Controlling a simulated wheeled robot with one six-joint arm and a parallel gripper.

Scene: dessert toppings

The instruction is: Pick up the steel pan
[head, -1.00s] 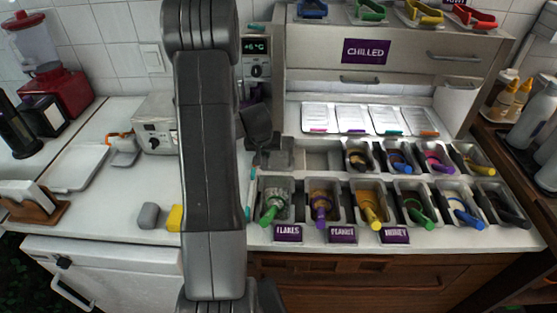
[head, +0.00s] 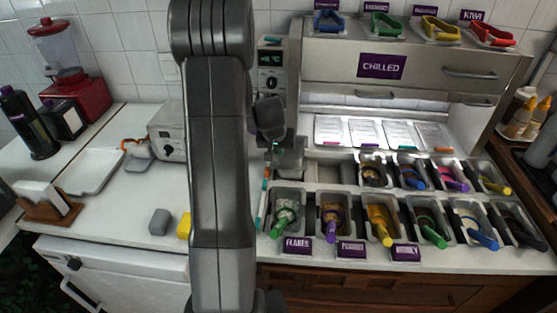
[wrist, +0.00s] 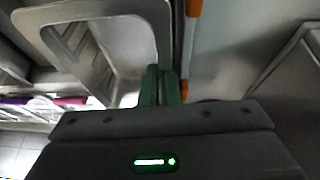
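The steel pan (wrist: 100,28) shows in the upper left of the wrist view, empty, its light metal rim close to the camera. My gripper (wrist: 161,84) has its dark green fingers close together at the pan's right rim, with the thin wall seeming to run between them. In the head view my gripper (head: 288,160) is at the left end of the rear row of pans, beside an open slot (head: 323,168). My arm partly hides this area. I cannot tell whether the pan is clear of the counter.
Topping pans with coloured-handled scoops (head: 385,218) fill the counter to the right. The chilled cabinet (head: 430,72) stands behind. A grey block (head: 159,221) and a yellow block (head: 184,225) lie left of my arm. The white counter is mostly clear there.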

